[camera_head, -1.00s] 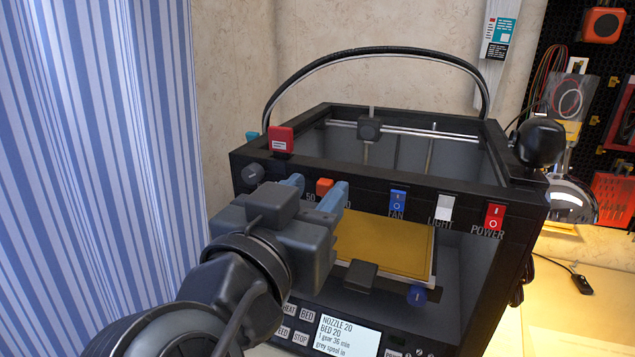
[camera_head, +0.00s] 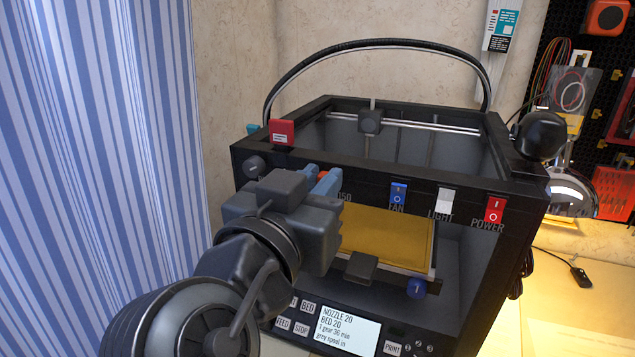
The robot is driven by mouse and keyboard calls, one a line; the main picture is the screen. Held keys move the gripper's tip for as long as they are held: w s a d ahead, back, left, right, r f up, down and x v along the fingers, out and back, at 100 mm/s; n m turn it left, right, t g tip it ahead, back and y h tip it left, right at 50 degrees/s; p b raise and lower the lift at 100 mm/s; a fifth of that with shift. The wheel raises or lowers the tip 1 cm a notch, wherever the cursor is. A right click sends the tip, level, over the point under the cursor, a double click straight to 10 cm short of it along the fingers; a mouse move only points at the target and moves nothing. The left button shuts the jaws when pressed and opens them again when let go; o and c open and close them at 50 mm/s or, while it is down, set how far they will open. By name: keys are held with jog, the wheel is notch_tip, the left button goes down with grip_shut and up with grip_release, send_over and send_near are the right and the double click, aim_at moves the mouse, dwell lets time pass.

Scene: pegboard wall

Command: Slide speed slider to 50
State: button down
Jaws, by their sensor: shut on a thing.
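The speed slider's orange-red knob (camera_head: 322,175) is on the top front bar of the black 3D printer (camera_head: 365,188). Only a small part of the knob shows between my blue fingertips. My gripper (camera_head: 319,178) is shut on the knob, reaching in from the lower left. The label 150 shows just right of the fingers. The 50 mark and most of the slider's track are hidden behind my gripper, so the knob's exact reading cannot be told.
To the right on the same bar are the blue fan switch (camera_head: 398,194), white light switch (camera_head: 445,200) and red power switch (camera_head: 494,209). A dark round knob (camera_head: 254,167) is to the left. A striped curtain (camera_head: 100,150) hangs at the left.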

dwell(0.3)
jog(key=shift+w+a+b, duration=0.2)
jog(key=shift+a+b, duration=0.25)
jog(key=shift+a, duration=0.2)
jog(key=shift+w+a+b, duration=0.2)
jog(key=shift+a+b, duration=0.25)
jog(key=shift+a, duration=0.15)
jog(key=c, duration=1)
grip_release()
jog(key=shift+c, duration=0.2)
jog(key=b+v, duration=0.1)
jog(key=v, duration=0.6)
jog(key=shift+s+a, duration=0.15)
jog(key=shift+s, duration=0.2)
